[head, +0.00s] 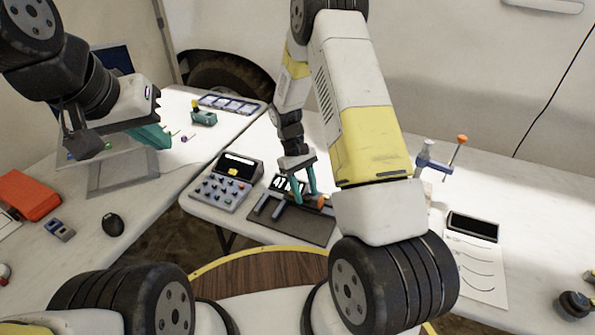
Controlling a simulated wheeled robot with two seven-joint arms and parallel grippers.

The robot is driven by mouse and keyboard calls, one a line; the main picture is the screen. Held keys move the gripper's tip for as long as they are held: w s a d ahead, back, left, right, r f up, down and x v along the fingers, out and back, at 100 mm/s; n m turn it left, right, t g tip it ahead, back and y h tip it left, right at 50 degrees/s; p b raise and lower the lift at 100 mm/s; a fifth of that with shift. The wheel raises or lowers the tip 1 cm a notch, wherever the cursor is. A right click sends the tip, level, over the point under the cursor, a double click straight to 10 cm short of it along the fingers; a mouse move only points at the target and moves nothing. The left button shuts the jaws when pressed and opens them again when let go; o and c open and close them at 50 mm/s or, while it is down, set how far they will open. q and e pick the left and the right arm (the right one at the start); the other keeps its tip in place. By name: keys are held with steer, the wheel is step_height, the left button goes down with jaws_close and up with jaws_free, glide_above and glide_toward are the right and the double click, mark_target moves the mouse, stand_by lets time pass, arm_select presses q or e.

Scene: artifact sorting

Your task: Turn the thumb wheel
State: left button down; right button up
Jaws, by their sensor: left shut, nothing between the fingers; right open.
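A dark flat board (310,232) with a small grey fixture lies on the middle table. A small orange round part (320,202) sits at the fixture's right end; it may be the thumb wheel, but it is too small to be sure. My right gripper (305,195) points down over the fixture, its teal fingers apart, with the fingertips close to the orange part. I cannot tell if they touch it. My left gripper (155,137) is shut and empty, in the air over the left table, far from the board.
A grey control panel (223,183) with coloured buttons stands left of the board. A blue clamp-like stand (435,160) with an orange knob and a dark-screened device (473,226) are to the right. A red box (28,194) and a black mouse (113,224) lie on the left table.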

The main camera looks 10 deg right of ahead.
steer(key=v, duration=0.7)
steer(key=shift+w+r, duration=0.15)
steer(key=shift+r, duration=0.2)
steer(key=s+f+n, duration=0.1)
steer(key=f+n, duration=0.1)
steer(key=s+f+n+t+h, duration=0.1)
steer(key=f+n, duration=0.3)
steer(key=f, duration=0.1)
steer(key=shift+s+d+f+n+t+h, duration=0.1)
steer(key=shift+s+d+n+t+h, duration=0.2)
steer(key=shift+s+n+t+h, duration=0.1)
jaws_close()
